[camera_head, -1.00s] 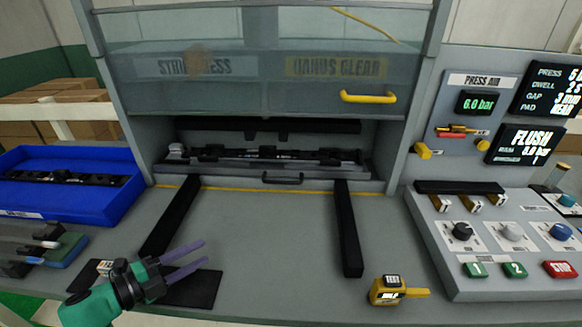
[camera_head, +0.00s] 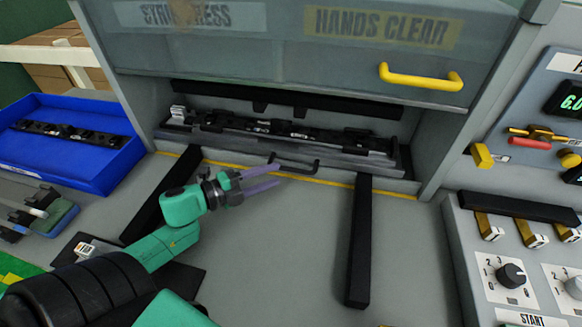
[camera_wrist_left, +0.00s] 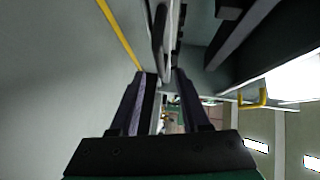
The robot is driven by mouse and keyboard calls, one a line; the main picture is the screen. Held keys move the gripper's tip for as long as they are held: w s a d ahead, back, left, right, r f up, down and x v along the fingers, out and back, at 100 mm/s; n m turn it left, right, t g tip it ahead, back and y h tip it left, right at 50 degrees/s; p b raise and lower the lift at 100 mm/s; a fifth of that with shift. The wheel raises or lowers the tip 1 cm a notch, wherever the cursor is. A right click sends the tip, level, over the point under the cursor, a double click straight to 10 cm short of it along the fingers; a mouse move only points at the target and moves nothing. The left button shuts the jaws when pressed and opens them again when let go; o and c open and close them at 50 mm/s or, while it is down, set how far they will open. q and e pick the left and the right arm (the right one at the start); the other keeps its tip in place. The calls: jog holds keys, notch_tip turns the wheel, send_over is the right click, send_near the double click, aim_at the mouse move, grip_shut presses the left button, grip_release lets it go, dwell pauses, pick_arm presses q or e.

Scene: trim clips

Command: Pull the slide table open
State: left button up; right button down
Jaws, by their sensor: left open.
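The slide table (camera_head: 357,160) is a grey plate inside the press opening, carrying a long black trim part (camera_head: 290,130). A black bar handle (camera_head: 306,171) sits on its front edge. My left gripper (camera_head: 273,176) has purple fingers, apart and empty, just in front of the left end of the handle. In the left wrist view, the open fingers (camera_wrist_left: 160,78) point toward the dark handle (camera_wrist_left: 159,40), which lies just beyond the tips. I cannot tell whether the tips touch it. My right gripper is not in view.
Two black rails (camera_head: 358,245) run forward over the grey worktop. The raised guard has a yellow handle (camera_head: 420,77). A blue bin (camera_head: 70,145) holding a black part stands at left. A control panel (camera_head: 510,250) is at right. The worktop between the rails is clear.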

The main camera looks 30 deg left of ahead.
aim_at(291, 168)
pick_arm(q)
jog(key=x, duration=0.5)
jog(key=shift+w, duration=0.3)
jog(key=shift+w+d+f, duration=0.1)
jog(key=shift+w+d, duration=0.25)
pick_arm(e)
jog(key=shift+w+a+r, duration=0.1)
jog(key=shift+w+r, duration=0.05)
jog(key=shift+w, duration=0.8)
pick_arm(q)
grip_shut()
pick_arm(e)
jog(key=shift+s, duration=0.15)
pick_arm(q)
jog(key=shift+f, duration=0.1)
